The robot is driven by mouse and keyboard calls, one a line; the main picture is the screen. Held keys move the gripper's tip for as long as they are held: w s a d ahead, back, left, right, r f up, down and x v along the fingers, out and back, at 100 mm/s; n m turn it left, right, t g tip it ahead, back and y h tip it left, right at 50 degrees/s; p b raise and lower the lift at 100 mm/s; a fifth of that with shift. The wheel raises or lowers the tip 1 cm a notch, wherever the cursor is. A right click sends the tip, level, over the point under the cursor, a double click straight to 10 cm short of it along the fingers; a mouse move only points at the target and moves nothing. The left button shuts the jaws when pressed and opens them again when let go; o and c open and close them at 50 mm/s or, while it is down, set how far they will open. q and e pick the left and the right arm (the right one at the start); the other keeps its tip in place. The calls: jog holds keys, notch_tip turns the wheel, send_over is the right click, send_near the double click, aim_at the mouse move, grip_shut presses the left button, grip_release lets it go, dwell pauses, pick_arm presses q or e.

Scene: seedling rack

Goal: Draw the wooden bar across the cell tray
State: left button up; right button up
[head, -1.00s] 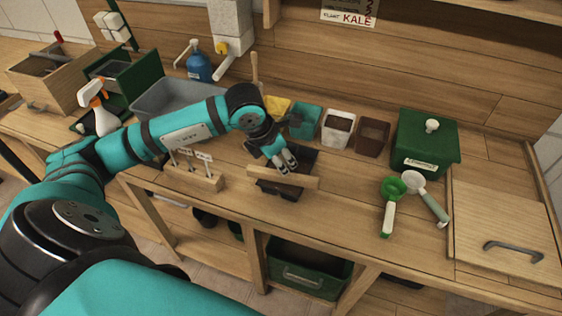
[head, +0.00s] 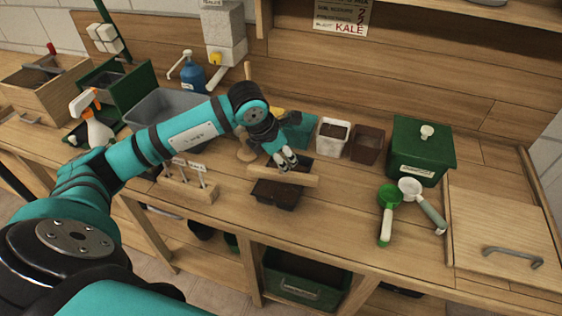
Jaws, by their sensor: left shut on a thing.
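The wooden bar (head: 300,179) is a pale, straight strip lying crosswise over the dark cell tray (head: 277,196). My left gripper (head: 287,162) is shut on the bar near its middle. The tray sits on the bench near its front edge, and its near part with dark brown filling shows in front of the bar. The tray's far part is partly hidden by the gripper and the bar. I cannot tell whether the bar touches the tray's rim. My right gripper is not in view.
A wooden label holder (head: 187,187) stands left of the tray. A teal pot (head: 300,130), a white pot (head: 333,137) and a brown pot (head: 367,144) stand behind. A green lidded box (head: 421,150) and two scoops, one green (head: 389,203), are at right. Bench between tray and scoops is clear.

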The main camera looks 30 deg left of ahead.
pick_arm(q)
jog(key=shift+w, duration=0.15)
jog(key=shift+w+a+b, duration=0.2)
jog(key=shift+w+b, duration=0.1)
jog(key=shift+w, duration=0.6)
jog(key=shift+w, duration=0.1)
jog(key=shift+w+a, duration=0.25)
jog(key=shift+w, duration=0.7)
jog(key=shift+b, duration=0.3)
jog(key=shift+w+a+b, duration=0.2)
jog(key=shift+w+b, duration=0.05)
jog(key=shift+w, duration=0.75)
jog(key=shift+w+a+b, duration=0.2)
jog(key=shift+w+b, duration=0.05)
jog(key=shift+w, duration=0.75)
notch_tip(320, 180, up, 7)
jog(key=p, duration=0.4)
